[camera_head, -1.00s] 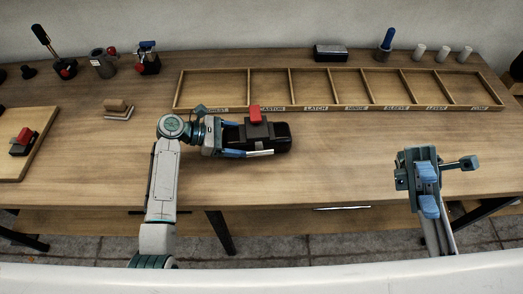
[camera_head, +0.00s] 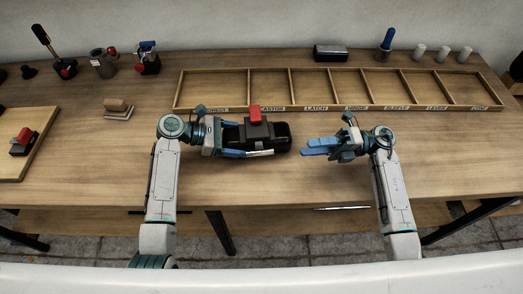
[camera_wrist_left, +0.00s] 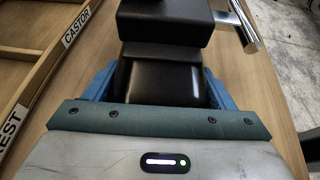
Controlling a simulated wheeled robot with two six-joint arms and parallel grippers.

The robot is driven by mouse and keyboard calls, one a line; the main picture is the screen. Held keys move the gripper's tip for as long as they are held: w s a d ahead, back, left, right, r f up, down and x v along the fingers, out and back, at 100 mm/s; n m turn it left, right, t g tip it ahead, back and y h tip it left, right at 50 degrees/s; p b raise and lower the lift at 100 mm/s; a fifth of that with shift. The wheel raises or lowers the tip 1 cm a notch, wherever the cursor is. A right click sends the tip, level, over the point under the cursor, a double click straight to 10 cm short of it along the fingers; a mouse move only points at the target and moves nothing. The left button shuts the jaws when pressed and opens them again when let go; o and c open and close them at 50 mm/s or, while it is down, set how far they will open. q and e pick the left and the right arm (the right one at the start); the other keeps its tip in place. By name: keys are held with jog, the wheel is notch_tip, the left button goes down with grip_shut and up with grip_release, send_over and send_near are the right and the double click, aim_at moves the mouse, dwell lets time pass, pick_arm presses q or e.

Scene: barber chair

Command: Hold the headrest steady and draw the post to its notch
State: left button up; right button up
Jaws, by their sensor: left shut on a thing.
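The headrest (camera_head: 275,143) is a black block with a red tab on top, lying on the table in front of the divided tray. My left gripper (camera_head: 238,139) is shut on its left end, one blue finger on each side. In the left wrist view the black headrest (camera_wrist_left: 165,75) sits between the fingers. A silver post (camera_head: 260,153) lies along the headrest's near side; it also shows in the left wrist view (camera_wrist_left: 243,25). My right gripper (camera_head: 312,147) is just right of the headrest, empty, its fingers pointing left and looking parted.
A divided wooden tray (camera_head: 335,110) with labelled compartments lies behind the headrest. A board (camera_head: 22,160) with a red-topped fixture is at the far left. Several small tools and pegs stand along the back. The table front between my arms is clear.

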aim_at(261, 151)
jog(key=w+f+m, duration=0.1)
jog(key=m, duration=0.1)
jog(key=w+a+f+m+h, duration=0.1)
jog(key=f+m, duration=0.1)
jog(key=shift+w+a+f+m+t, duration=0.1)
jog(key=shift+w+f+m+t, duration=0.2)
jog(key=shift+w+t, duration=0.1)
jog(key=shift+w+a+f+m, duration=0.1)
jog(key=shift+f+m, duration=0.1)
jog(key=shift+m, duration=0.1)
jog(key=shift+a+f+h, duration=0.1)
jog(key=shift+a+h, duration=0.15)
jog(key=shift+h, duration=0.05)
jog(key=a, duration=0.3)
jog(key=s+a, duration=0.1)
jog(key=a, duration=0.7)
jog(key=shift+s+a, duration=0.2)
jog(key=shift+s, duration=0.05)
jog(key=shift+c, duration=0.5)
grip_shut()
